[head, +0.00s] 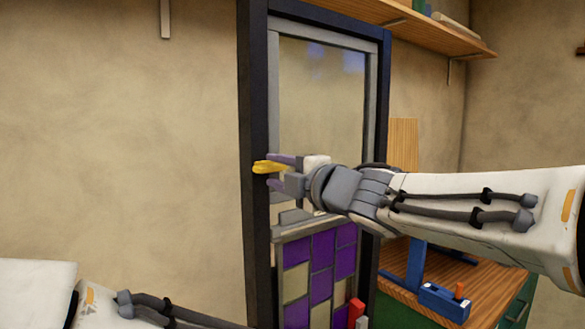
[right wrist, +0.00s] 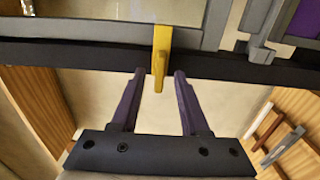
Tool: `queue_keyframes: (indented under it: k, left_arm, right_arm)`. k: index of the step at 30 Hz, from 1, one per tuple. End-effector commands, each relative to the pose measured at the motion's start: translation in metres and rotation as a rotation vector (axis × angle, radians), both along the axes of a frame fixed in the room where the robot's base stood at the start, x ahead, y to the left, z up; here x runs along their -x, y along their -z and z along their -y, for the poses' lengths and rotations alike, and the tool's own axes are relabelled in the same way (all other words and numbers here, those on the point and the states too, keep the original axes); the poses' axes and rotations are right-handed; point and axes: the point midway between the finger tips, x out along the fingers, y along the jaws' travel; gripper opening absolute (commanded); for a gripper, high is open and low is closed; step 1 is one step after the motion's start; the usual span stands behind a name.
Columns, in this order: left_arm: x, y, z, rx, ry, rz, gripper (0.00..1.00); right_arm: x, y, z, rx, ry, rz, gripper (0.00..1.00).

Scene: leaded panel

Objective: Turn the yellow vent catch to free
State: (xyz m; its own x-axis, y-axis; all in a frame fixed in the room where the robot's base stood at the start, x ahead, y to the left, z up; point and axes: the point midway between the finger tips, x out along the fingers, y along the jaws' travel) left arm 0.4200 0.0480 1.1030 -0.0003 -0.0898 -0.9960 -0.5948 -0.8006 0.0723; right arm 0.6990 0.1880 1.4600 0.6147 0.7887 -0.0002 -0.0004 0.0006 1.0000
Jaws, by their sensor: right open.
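The yellow vent catch (head: 264,167) sits on the left side of the dark frame (head: 254,80) in the head view. It points roughly sideways there. In the right wrist view the catch (right wrist: 161,45) crosses the dark bar, and its narrow end reaches down between my fingertips. My right gripper (head: 273,171) has its purple fingers spread around the catch. In the right wrist view the gripper (right wrist: 159,74) shows a gap on each side of the catch's end. My left forearm shows at the lower left of the head view; its gripper is out of view.
The grey-framed glass pane (head: 320,100) fills the upper frame, with a purple and cream leaded panel (head: 322,275) below. A wooden bench (head: 480,285) with a blue tool (head: 443,300) stands at the right. A shelf (head: 410,25) hangs above. Bare wall is on the left.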

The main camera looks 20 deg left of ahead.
Motion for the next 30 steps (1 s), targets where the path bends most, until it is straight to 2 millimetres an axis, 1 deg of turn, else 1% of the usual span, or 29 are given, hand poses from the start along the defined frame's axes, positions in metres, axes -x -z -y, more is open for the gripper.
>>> queue_keyframes:
  k: [1, 4, 13, 14, 15, 17, 18, 30]
  left_arm:
    - [0.0000, -0.0021, 0.0000, 0.000, 0.000, 0.000, 0.50]
    - [0.0000, -0.0028, 0.0000, 0.000, 0.000, 0.000, 0.50]
    - [0.0000, -0.0028, 0.0000, 0.000, 0.000, 0.000, 0.50]
    - [0.0000, -0.0028, 0.0000, 0.000, 0.000, 0.000, 0.50]
    - [0.0000, -0.0028, 0.0000, 0.000, 0.000, 0.000, 0.50]
    - [0.0000, -0.0028, 0.0000, 0.000, 0.000, 0.000, 0.50]
    - [0.0000, -0.0028, 0.0000, 0.000, 0.000, 0.000, 0.50]
    - [0.0001, -0.0060, 0.0000, 0.000, 0.000, 0.000, 0.50]
  right_arm:
    - [-0.0036, -0.0007, -0.0051, 0.001, -0.001, -0.001, 0.45]
    - [-0.0076, -0.0007, -0.0101, -0.001, 0.000, 0.001, 0.45]
    - [-0.0095, 0.0001, -0.0121, -0.001, 0.000, -0.001, 0.45]
    - [-0.0095, 0.0001, -0.0121, -0.001, 0.000, -0.001, 0.41]
    - [-0.0094, 0.0001, -0.0121, -0.001, 0.000, -0.001, 0.26]
    - [-0.0094, 0.0001, -0.0121, -0.001, 0.000, -0.001, 0.03]
    - [-0.0093, 0.0000, -0.0120, -0.001, 0.000, -0.001, 0.00]
    - [-0.0094, -0.0006, -0.0118, -0.026, 0.001, -0.035, 0.00]
